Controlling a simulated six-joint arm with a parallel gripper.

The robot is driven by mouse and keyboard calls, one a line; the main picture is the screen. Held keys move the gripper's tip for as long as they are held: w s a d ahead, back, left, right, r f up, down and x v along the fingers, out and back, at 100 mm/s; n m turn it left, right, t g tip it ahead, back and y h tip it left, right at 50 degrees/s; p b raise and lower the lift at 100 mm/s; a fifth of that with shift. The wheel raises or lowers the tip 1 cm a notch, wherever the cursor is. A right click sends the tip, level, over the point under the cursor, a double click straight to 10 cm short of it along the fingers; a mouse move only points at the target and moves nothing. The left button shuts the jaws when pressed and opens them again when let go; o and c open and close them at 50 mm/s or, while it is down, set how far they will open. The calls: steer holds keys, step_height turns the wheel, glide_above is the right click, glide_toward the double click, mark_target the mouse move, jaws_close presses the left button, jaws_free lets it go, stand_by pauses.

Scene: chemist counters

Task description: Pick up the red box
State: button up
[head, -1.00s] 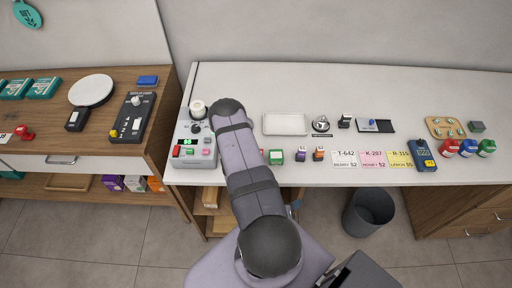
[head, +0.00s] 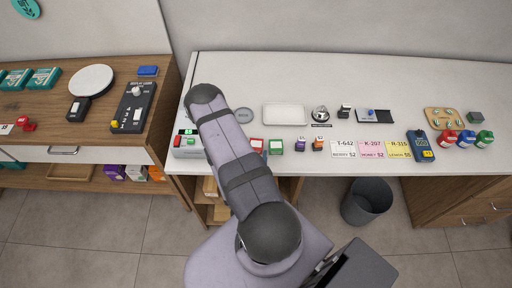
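The red box (head: 258,146) is small and sits near the front edge of the white counter (head: 225,72). My arm covers part of its left side. A green box (head: 276,147) stands close to its right. My arm reaches over the counter to the left of the red box. My gripper does not show, so I cannot see whether it is open or how far it is from the box.
A device with a green display (head: 186,140) is partly behind my arm. A grey disc (head: 245,115) and a white tray (head: 284,114) lie behind the boxes. Small boxes (head: 301,145) and price cards (head: 343,149) line the front to the right.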

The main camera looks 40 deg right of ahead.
mark_target(255, 147)
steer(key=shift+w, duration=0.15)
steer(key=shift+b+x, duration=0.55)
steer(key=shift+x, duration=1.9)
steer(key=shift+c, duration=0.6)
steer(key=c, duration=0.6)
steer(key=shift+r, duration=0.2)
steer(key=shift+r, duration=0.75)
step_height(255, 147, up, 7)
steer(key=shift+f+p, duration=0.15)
steer(key=shift+p, duration=0.85)
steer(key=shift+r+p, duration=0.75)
